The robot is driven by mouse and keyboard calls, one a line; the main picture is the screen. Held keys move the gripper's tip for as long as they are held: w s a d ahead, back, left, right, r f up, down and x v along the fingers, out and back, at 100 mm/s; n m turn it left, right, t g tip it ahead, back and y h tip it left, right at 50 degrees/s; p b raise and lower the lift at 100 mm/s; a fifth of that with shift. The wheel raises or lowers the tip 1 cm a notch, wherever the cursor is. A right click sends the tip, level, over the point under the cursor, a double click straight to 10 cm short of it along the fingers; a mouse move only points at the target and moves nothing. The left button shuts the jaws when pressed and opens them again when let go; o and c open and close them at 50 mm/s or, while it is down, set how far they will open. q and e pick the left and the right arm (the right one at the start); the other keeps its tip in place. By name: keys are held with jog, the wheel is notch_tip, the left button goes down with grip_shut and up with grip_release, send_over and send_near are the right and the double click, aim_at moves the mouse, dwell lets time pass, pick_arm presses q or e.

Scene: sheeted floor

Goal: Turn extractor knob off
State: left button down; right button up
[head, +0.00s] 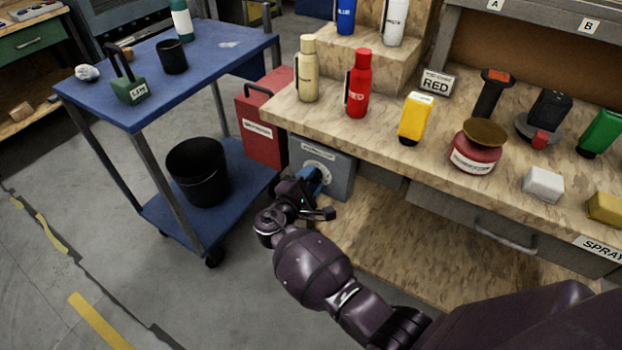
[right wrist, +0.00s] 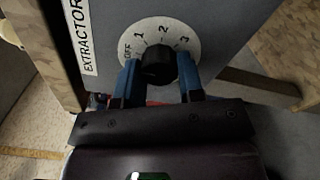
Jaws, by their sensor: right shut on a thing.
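The extractor box (head: 343,182) is a grey box below the front edge of the wooden workbench. Its label EXTRACTOR (right wrist: 88,38) shows in the right wrist view. On its face is a white dial (right wrist: 133,36) marked OFF, 1, 2, 3, with a black knob (right wrist: 158,62) in the middle. My right gripper (head: 316,180) reaches the dial, and its blue fingers close on the two sides of the knob. I cannot tell which mark the knob points to. In the head view the gripper hides the knob. My left gripper is not in view.
A red box (head: 262,130) stands left of the extractor box. A blue cart (head: 215,50) with a black bucket (head: 198,172) is further left. Bottles and tools, including a red bottle (head: 358,85), stand on the workbench (head: 390,150) above. The floor at lower left is clear.

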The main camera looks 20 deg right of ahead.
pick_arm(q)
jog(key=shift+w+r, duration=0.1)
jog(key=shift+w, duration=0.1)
pick_arm(e)
jog(key=o, duration=0.9)
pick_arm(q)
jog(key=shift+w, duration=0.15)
